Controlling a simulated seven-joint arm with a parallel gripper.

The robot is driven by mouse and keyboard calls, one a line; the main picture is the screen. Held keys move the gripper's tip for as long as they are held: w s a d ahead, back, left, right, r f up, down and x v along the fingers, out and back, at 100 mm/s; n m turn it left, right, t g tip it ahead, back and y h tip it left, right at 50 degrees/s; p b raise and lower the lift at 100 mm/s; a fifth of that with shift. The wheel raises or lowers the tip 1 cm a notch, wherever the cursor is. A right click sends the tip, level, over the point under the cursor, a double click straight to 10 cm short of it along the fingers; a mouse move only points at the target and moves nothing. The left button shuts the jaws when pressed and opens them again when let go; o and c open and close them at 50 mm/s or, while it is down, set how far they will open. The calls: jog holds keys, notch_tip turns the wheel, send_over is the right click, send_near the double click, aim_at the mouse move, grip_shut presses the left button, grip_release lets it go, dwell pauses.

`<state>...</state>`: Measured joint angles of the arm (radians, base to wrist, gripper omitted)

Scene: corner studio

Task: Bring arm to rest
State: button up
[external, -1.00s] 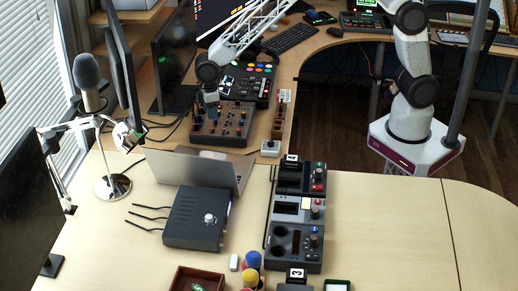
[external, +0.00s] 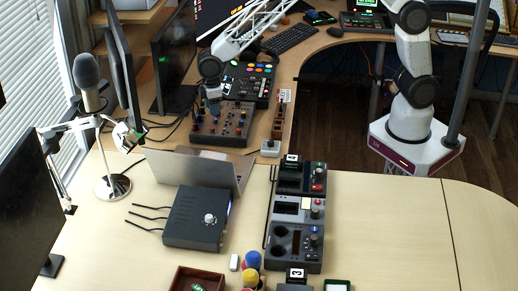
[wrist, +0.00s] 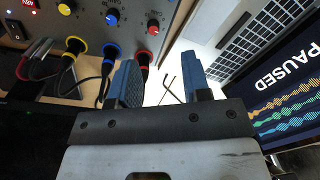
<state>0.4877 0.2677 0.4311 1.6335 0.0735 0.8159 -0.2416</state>
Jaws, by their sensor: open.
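My gripper (external: 214,104) is at the end of my arm, which reaches in from the upper right in the external view. It hangs over or just in front of the brown-edged mixer panel (external: 222,128), behind the laptop. In the wrist view my gripper (wrist: 162,78) shows two blue finger pads held apart. Nothing is seen between them except a pale surface and thin dark bent rods in the background. The exact height above the desk cannot be told.
The laptop (external: 191,170) stands close by; its screen (wrist: 290,90) reads "PAUSED" in the wrist view. Plugs with yellow, blue and red rings (wrist: 77,46) and cables lie near the fingers. A microphone (external: 87,78) stands left. The right part of the pale table (external: 390,220) is clear.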

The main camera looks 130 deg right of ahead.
jog(key=s+a+r+n+t, duration=0.1)
jog(key=s+a+r, duration=0.7)
jog(key=a+r, duration=0.3)
jog(key=s+a+r+n, duration=0.1)
jog(key=s+a+r, duration=0.85)
jog(key=a, duration=0.35)
jog(key=s+a+r, duration=0.1)
jog(key=s+a, duration=0.3)
jog(key=s, duration=0.5)
jog(key=s+a+r+t, duration=0.1)
jog(key=s+a, duration=0.4)
jog(key=s, duration=0.3)
jog(key=s+a+r+n, duration=0.1)
jog(key=s+a, duration=0.3)
jog(key=s, duration=0.5)
jog(key=shift+s+a+h, duration=0.3)
jog(key=shift+s+h, duration=0.05)
jog(key=shift+h, duration=0.05)
dwell(1.0)
